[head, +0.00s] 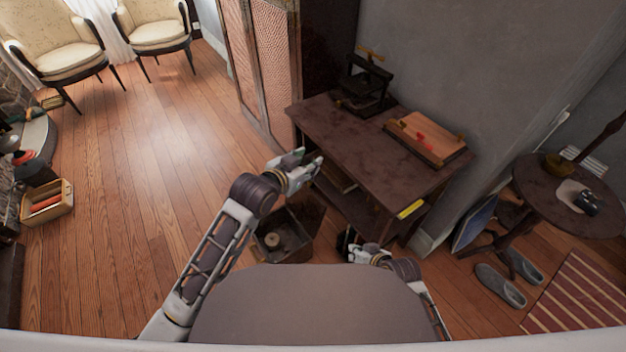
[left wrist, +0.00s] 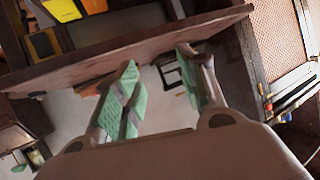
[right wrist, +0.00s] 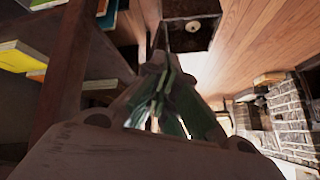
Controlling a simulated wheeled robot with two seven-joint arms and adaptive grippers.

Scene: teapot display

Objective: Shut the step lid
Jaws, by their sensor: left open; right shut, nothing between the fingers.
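A dark open box (head: 285,247) stands on the floor left of the table, with a pale round thing (head: 273,240) inside. A dark panel (head: 308,212) at its far right side looks like the raised lid; my left arm and the shadow make its edges hard to tell. The box also shows in the right wrist view (right wrist: 203,36). My left gripper (head: 305,160) is open and empty by the table's front-left edge, above the box; its green pads are apart in the left wrist view (left wrist: 158,88). My right gripper (head: 348,243) is shut and empty, low, right of the box.
The dark table (head: 345,135) holds a black press (head: 365,85) and a wooden box (head: 428,138), with a shelf below. A round table (head: 545,185) and slippers (head: 500,285) are at the right. A crate (head: 47,202) is far left. The floor left of the box is free.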

